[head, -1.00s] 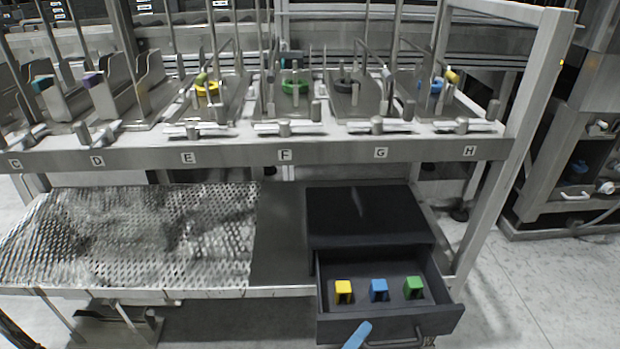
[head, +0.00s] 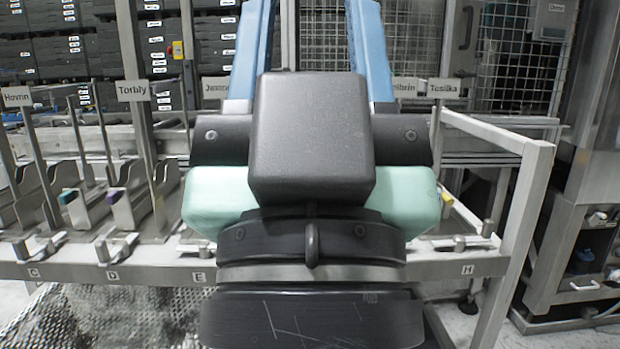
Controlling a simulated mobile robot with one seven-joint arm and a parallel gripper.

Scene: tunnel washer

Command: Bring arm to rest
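My gripper (head: 313,40) fills the middle of the head view, raised close in front of the camera. Its two blue fingers point upward and stand wide apart. Their tips reach the top edge of the picture, and no object shows between them. My dark wrist and mint-coloured arm parts sit below and hide the middle of the steel rack.
The steel rack's front rail (head: 95,272) carries labels C, D, E and H. Upright steel dividers (head: 130,205) stand on the left. A perforated sheet (head: 110,315) lies below. A steel frame post (head: 520,235) and a machine (head: 590,200) stand at the right.

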